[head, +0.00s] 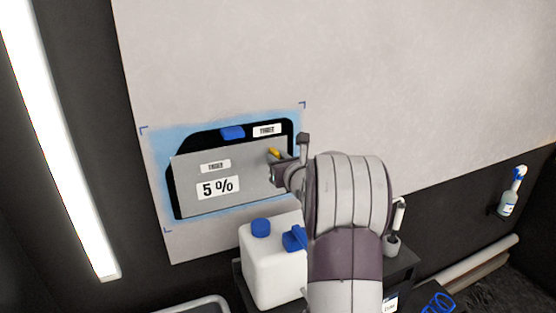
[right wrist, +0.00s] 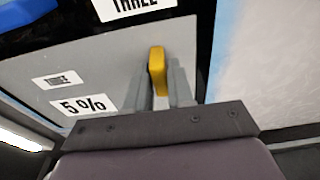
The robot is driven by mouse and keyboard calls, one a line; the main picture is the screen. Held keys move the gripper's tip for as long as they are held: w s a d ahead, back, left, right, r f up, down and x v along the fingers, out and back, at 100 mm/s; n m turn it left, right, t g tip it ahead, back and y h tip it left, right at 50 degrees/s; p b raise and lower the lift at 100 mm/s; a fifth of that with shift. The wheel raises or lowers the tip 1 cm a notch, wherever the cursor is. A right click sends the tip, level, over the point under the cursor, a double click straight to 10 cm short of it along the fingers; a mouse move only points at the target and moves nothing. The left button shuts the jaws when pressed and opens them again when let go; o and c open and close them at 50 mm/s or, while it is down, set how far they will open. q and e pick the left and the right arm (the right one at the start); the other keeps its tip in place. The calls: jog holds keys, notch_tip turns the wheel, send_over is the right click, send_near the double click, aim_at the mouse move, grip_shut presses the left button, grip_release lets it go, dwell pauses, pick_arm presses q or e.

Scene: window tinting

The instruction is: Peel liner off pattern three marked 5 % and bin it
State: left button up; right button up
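The black pattern (head: 210,138) is on the wall inside a blue outline. A label (head: 267,130) reading "THREE" and a blue tab (head: 232,132) are near its top edge. A grey liner sheet (head: 250,178) covers most of its lower part and bears a "5 %" label (head: 218,187). A yellow tab (head: 273,152) is at the liner's upper right. My right gripper (right wrist: 160,85) has its fingers close on both sides of the yellow tab (right wrist: 157,70) and appears shut on it. The gripper and arm hide the liner's right end. My left gripper is not in view. No bin shows clearly.
A white jug (head: 270,265) with blue caps stands on a dark cart (head: 400,265) below the pattern. A spray bottle (head: 510,195) hangs at the right. A bright light strip (head: 60,140) is at the left. The wall above the pattern is clear.

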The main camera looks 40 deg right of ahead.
grip_shut()
jog(key=shift+f+b+v, duration=0.2)
jog(key=shift+b+v, duration=0.35)
jog(key=shift+v, duration=0.7)
jog(key=shift+f+b+v, duration=0.2)
jog(key=shift+b+v, duration=0.3)
jog(key=shift+v, duration=0.8)
